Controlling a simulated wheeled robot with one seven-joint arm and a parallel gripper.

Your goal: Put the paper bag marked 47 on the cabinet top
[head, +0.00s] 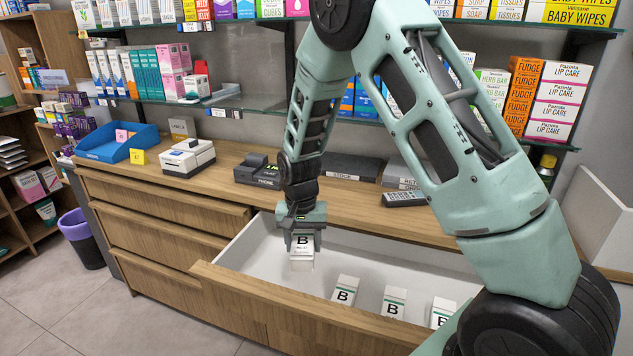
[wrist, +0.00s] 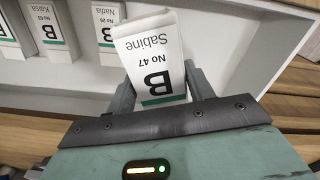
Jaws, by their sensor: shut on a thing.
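The paper bag marked 47 (wrist: 152,55) is white, with a green stripe, a large B, "No 47" and the name Sabine. My gripper (head: 302,232) is shut on this bag, which also shows in the head view (head: 302,255). In the wrist view my gripper's fingers (wrist: 158,92) lie on both sides of the bag. The bag is over the left part of the open white drawer (head: 255,245); whether it touches the drawer floor I cannot tell. The wooden cabinet top (head: 225,160) lies behind the open drawer.
Several other B bags stand in the drawer, one (head: 345,291) nearest mine. Shelves with boxes hang above.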

